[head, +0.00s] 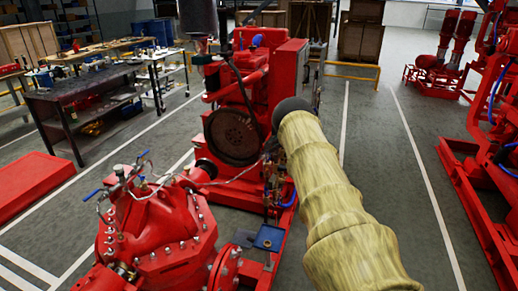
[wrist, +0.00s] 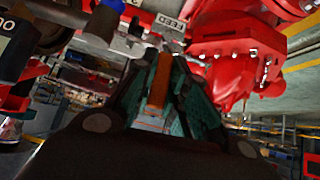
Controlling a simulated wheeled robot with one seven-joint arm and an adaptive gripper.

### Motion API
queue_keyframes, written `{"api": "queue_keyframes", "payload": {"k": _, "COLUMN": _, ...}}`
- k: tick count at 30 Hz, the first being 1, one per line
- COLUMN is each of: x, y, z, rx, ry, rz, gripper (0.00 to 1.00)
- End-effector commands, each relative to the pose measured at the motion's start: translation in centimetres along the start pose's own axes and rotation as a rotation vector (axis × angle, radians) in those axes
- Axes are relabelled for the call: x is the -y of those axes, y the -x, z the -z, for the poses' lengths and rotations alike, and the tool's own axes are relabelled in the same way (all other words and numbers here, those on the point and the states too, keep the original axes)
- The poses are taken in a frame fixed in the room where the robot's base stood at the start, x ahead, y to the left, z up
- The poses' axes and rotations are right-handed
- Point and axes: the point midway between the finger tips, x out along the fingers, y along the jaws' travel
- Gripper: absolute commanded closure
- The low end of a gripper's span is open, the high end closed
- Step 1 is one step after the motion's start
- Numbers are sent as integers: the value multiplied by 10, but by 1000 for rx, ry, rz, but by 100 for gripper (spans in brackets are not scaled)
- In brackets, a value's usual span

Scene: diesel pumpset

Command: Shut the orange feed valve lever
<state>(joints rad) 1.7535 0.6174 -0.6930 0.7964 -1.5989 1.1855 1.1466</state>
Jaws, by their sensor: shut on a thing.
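In the wrist view the orange feed valve lever (wrist: 158,84) runs between the two teal-padded fingers of my gripper (wrist: 162,70). The fingers are closed on it from both sides. A white tag reading FEED (wrist: 171,22) sits just beyond the fingertips, beside metal fittings (wrist: 130,42). The valve body is hard to make out. In the head view my sleeved arm reaches toward the red pumpset (head: 235,90), and the lever and gripper cannot be made out there.
A red pump casing (head: 160,235) with bolts, thin pipes and blue-handled levers stands at lower left. A red bolted part (wrist: 235,48) lies close to the right of my fingers. A workbench (head: 80,90) stands at left.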

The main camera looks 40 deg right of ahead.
Motion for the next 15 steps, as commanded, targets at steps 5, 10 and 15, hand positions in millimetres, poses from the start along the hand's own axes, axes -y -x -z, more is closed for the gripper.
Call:
{"api": "queue_keyframes", "payload": {"k": 5, "x": -8, "y": 10, "z": -6, "rx": -5, "ry": -19, "rz": 1, "gripper": 100}}
{"api": "queue_keyframes", "payload": {"k": 10, "x": -9, "y": 13, "z": -8, "rx": -5, "ry": -24, "rz": 2, "gripper": 100}}
{"api": "queue_keyframes", "payload": {"k": 15, "x": -9, "y": 13, "z": -8, "rx": -5, "ry": -24, "rz": 2, "gripper": 100}}
